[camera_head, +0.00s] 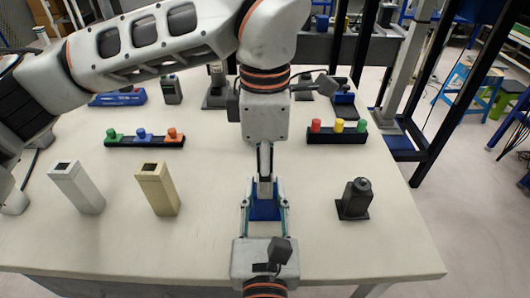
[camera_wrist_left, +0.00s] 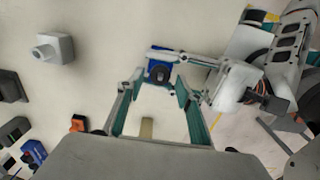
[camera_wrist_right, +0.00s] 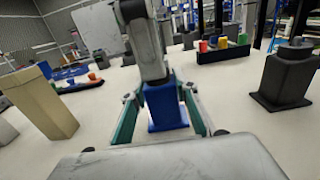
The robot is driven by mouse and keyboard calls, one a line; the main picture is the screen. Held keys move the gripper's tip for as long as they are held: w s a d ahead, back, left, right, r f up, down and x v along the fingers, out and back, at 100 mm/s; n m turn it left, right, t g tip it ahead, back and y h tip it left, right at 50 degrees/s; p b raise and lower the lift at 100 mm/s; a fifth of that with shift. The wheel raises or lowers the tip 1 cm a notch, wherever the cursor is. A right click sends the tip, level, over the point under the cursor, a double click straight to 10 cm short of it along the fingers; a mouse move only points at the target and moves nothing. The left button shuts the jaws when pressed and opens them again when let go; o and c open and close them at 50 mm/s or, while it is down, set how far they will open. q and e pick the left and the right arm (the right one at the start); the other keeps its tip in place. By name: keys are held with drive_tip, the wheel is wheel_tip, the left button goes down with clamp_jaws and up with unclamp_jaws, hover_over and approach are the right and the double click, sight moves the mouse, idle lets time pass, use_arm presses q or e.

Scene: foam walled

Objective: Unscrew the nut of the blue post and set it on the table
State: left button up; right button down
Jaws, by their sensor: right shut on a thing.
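The blue post (camera_head: 265,210) stands on the table (camera_head: 330,245), between the fingers of my right gripper (camera_head: 264,190). The right gripper comes from the near side and is shut on the post. In the left wrist view, the dark nut (camera_wrist_left: 160,74) sits on top of the blue post (camera_wrist_left: 155,54). My left gripper (camera_wrist_left: 158,82) points down from above the post, its fingers apart on either side of the nut; I cannot tell whether they touch it. In the right wrist view, the left gripper hides the nut and the top of the blue post (camera_wrist_right: 165,108).
A light grey post (camera_head: 80,190) and a tan post (camera_head: 157,190) stand left. A black post (camera_head: 355,198) stands right. Racks with coloured pegs (camera_head: 145,140) (camera_head: 337,140) lie farther back. Bare table lies between the tan and blue posts and at the front right.

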use_arm(q)
drive_tip(key=shift+f, duration=0.85)
drive_tip(key=shift+c, duration=0.3)
clamp_jaws()
drive_tip(key=shift+n, duration=1.7)
drive_tip(key=shift+o, duration=0.4)
unclamp_jaws()
